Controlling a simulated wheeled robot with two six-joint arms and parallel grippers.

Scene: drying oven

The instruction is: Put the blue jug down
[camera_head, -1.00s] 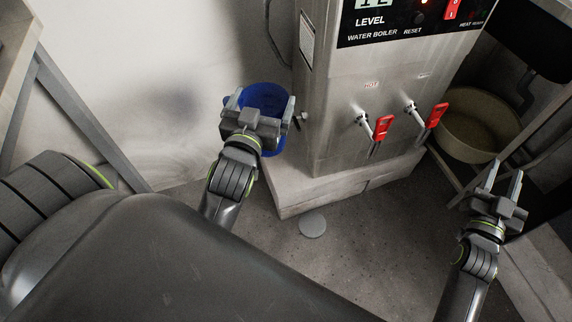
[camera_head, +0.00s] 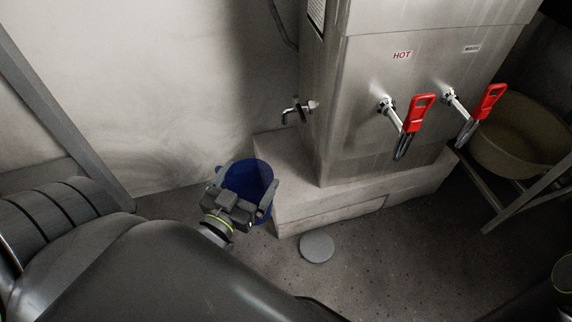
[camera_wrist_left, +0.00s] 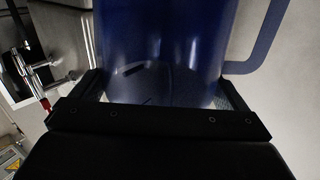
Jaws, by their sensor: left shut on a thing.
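The blue jug (camera_head: 252,173) is in the left half of the head view, low beside the left end of the pale plinth. My left gripper (camera_head: 244,188) is shut on the jug, one finger on each side of it. In the left wrist view the jug (camera_wrist_left: 160,45) fills the middle between the fingers, with its handle (camera_wrist_left: 262,45) to the right. The gripper hides the jug's near side in the head view. I cannot tell whether its base touches the floor. My right gripper is out of view.
The steel water boiler (camera_head: 365,110) stands on the plinth (camera_head: 330,205), with two red-handled taps and a small side tap (camera_head: 295,112) above the jug's right. A round grey disc (camera_head: 317,247) lies on the floor. A beige tub (camera_head: 525,140) is at the right.

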